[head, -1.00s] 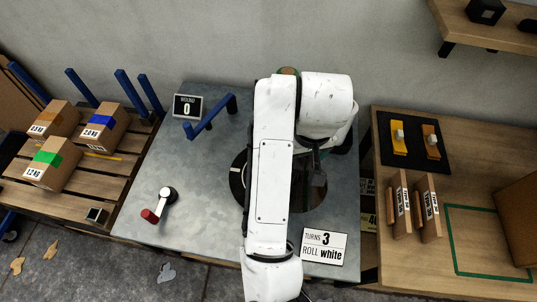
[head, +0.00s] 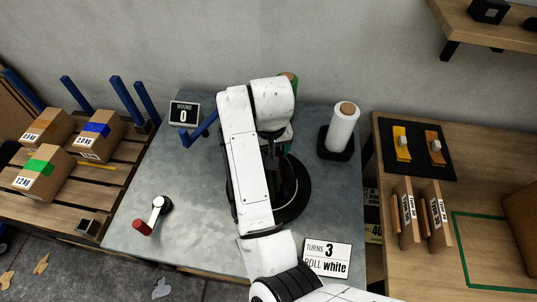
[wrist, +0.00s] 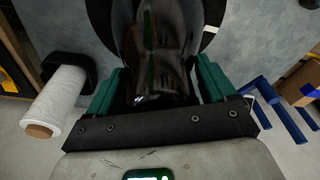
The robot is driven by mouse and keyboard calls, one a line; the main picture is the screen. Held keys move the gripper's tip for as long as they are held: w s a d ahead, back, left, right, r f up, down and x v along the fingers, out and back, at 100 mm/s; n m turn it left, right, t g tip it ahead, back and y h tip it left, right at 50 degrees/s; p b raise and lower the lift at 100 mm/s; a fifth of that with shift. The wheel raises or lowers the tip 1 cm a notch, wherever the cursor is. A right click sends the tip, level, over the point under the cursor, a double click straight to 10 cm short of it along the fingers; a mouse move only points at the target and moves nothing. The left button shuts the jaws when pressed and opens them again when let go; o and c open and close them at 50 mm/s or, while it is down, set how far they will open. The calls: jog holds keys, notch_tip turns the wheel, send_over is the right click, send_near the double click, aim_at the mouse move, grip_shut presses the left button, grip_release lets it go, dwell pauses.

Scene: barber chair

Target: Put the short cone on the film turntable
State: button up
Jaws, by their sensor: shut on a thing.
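In the wrist view, my gripper (wrist: 160,85) has its two green fingers closed on a dark glossy thing (wrist: 152,45), which I take for the short cone; its full outline is unclear. The film turntable (head: 299,198) is a black disc on the grey metal table, partly covered by my arm in the head view. Its black edge also shows behind the held thing in the wrist view (wrist: 97,14). I cannot tell whether the cone touches the disc.
Boxes lie left; a wooden bench stands right.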

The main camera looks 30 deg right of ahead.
jog(key=shift+f, duration=1.55)
jog(key=o, duration=1.6)
jog(key=r, duration=0.4)
jog(key=s+r, duration=0.1)
jog(key=r, duration=0.3)
jog(key=s+r+p, duration=0.1)
jog(key=r, duration=0.3)
jog(key=shift+a+r, duration=0.1)
jog(key=shift+a, duration=0.1)
